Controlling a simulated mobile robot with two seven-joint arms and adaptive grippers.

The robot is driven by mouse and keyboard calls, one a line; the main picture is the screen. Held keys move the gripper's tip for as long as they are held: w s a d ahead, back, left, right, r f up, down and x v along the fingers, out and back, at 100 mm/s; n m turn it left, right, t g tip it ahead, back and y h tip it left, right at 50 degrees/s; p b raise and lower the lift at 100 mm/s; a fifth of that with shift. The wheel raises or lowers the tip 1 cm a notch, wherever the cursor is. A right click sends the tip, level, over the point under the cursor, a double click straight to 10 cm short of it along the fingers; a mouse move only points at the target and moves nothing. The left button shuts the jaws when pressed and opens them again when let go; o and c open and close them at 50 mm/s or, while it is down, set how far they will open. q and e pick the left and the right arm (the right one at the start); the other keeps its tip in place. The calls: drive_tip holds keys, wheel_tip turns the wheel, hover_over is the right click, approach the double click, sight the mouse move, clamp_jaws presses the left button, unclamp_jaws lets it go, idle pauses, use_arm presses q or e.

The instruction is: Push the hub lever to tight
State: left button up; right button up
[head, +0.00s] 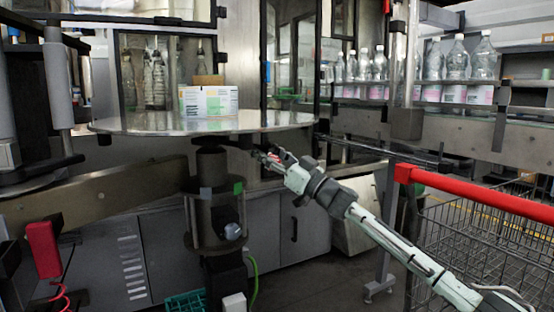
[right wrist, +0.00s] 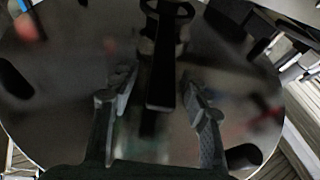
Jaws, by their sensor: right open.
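The round metal reel table (head: 140,125) stands at the centre left of the head view. Its dark underside (right wrist: 60,110) fills most of the right wrist view. A black bar, which looks like the hub lever (right wrist: 161,88), runs down from a dark round hub (right wrist: 165,25) there. My right gripper (head: 266,157) is under the table's right front edge, to the right of the column. In the right wrist view its two fingers (right wrist: 160,95) are apart, one on each side of the bar. I cannot tell whether either finger touches it. My left gripper is out of view.
A box with coloured labels (head: 208,101) sits on the table. A dark column (head: 215,200) stands below it. A wire cart with a red handle (head: 480,202) is at the right, near my right arm. Clear bottles (head: 457,62) line the conveyor behind.

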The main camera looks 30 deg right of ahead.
drive_tip(key=v, duration=1.1)
drive_tip(key=shift+s, duration=0.15)
drive_tip(key=shift+d+f, duration=0.15)
drive_tip(key=s+a+f+m+g+h, duration=0.15)
drive_tip(key=f+h, duration=0.25)
drive_tip(key=f, duration=0.7)
drive_tip(key=s+f+m+g+h, duration=0.2)
drive_tip(key=f+h, duration=0.1)
drive_tip(key=f, duration=0.8)
drive_tip(key=s+a+f+m+g+h, duration=0.15)
drive_tip(key=f+h, duration=0.25)
drive_tip(key=f, duration=0.7)
drive_tip(key=s+a+f+g, duration=0.2)
drive_tip(key=s+f+g, duration=0.2)
drive_tip(key=s+f, duration=0.3)
drive_tip(key=s+a+f+n+g, duration=0.1)
drive_tip(key=s+a+f+g, duration=0.2)
drive_tip(key=s+f, duration=0.4)
drive_tip(key=s+a+f+g, duration=0.3)
drive_tip(key=s+f+g, duration=0.2)
drive_tip(key=s, duration=1)
wheel_tip(320, 180, down, 3)
drive_tip(key=shift+s+a+r, duration=0.2)
